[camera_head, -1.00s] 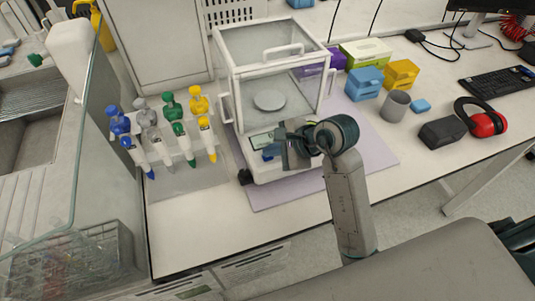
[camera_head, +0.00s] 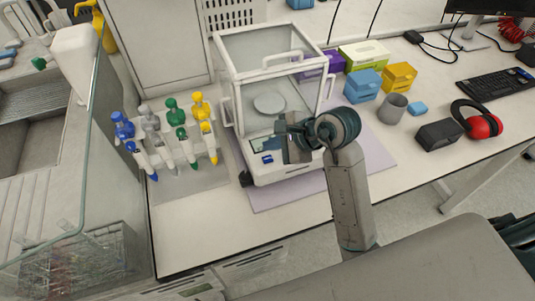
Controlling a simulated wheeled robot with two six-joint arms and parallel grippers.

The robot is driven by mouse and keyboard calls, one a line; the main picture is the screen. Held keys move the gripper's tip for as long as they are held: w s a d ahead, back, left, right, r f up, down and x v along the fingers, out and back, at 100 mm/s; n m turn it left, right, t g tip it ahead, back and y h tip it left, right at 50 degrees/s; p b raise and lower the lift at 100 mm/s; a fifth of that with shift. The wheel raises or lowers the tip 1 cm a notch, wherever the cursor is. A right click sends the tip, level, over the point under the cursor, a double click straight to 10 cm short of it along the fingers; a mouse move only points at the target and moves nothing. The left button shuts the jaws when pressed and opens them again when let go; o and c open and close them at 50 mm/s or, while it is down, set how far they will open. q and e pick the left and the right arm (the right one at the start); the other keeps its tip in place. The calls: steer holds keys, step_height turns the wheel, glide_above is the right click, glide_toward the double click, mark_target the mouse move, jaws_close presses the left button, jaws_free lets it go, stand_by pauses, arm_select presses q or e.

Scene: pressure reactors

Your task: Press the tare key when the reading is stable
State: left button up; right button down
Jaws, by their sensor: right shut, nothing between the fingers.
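The balance stands on a pale purple mat (camera_head: 360,168), with a glass draft shield (camera_head: 262,55) around a round weighing pan (camera_head: 269,103). Its front panel carries a small display (camera_head: 264,144) and a blue key (camera_head: 267,159). My right gripper (camera_head: 283,129) is shut and empty. It is in front of the shield, over the right part of the front panel and to the right of the display and blue key. It hides part of the panel; I cannot tell whether it touches it. The reading is too small to make out. My left gripper is out of view.
Pipettes with blue, grey, green and yellow tops (camera_head: 170,135) stand left of the balance. Blue (camera_head: 363,85) and yellow (camera_head: 400,76) boxes, a grey cup (camera_head: 393,108) and red ear defenders (camera_head: 482,122) are to the right. The bench front left is clear.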

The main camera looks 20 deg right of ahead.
mark_target(271, 160)
steer(key=shift+r+p, duration=0.75)
steer(key=shift+r, duration=0.75)
steer(key=shift+a, duration=0.1)
